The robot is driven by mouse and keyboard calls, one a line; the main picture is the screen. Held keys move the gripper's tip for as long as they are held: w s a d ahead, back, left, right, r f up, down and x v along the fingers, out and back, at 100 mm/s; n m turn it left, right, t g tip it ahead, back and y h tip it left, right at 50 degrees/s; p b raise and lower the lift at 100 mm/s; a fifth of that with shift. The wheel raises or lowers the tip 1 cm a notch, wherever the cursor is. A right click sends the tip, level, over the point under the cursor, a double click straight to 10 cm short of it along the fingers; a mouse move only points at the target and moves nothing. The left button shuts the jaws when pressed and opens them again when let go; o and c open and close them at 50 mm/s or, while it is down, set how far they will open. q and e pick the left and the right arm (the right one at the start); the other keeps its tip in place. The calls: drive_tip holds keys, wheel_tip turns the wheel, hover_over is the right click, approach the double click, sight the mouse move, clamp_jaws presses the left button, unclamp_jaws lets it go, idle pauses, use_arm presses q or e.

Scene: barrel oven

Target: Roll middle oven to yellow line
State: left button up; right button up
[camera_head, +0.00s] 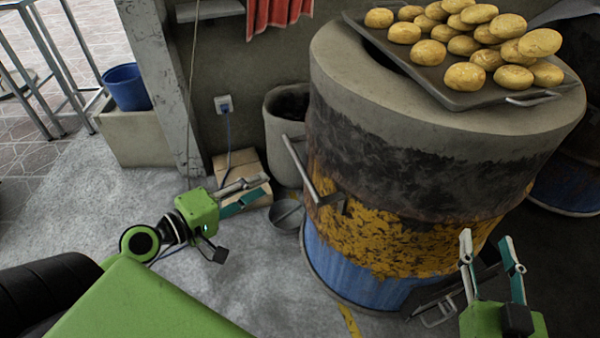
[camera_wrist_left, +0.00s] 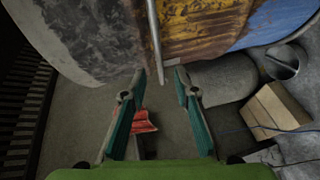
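The barrel oven (camera_head: 400,160) stands upright, with a grey rim, a blackened band, worn yellow and a blue base. A bar handle (camera_head: 301,168) sits on its left side. A short yellow line (camera_head: 350,321) shows on the floor at its foot; the barrel may hide more of it. My left gripper (camera_head: 264,187) is open and empty, left of the handle and apart from it. In the left wrist view the handle (camera_wrist_left: 155,45) lies ahead of the open fingers (camera_wrist_left: 160,76). My right gripper (camera_head: 493,248) is open at the barrel's lower right front, near a dark lower fitting (camera_head: 440,300).
A tray (camera_head: 470,98) of several round buns rests on the barrel's top. Behind on the left are a grey bin (camera_head: 285,135), a cardboard box (camera_head: 240,168) and a metal pan (camera_head: 287,214). Another barrel (camera_head: 565,185) stands at right. The floor (camera_head: 270,270) at front left is clear.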

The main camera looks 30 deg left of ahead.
use_arm(q)
drive_tip(key=p, duration=0.1)
approach(300, 164)
drive_tip(key=w+f, duration=0.1)
drive_tip(key=w, duration=0.2)
drive_tip(key=x, duration=0.3)
drive_tip(key=d+x, duration=0.1)
drive_tip(key=x, duration=0.2)
drive_tip(key=shift+w+f, duration=0.1)
drive_tip(key=shift+f, duration=0.15)
drive_tip(key=shift+w+d+f, duration=0.1)
drive_tip(key=shift+w+d, duration=0.1)
drive_tip(key=shift+w, duration=0.15)
use_arm(e)
drive_tip(key=shift+s+d+f+g, duration=0.15)
drive_tip(key=shift+s+f+g, duration=0.05)
drive_tip(key=shift+f+g, duration=0.35)
use_arm(q)
clamp_jaws()
use_arm(e)
drive_tip(key=shift+f, duration=0.1)
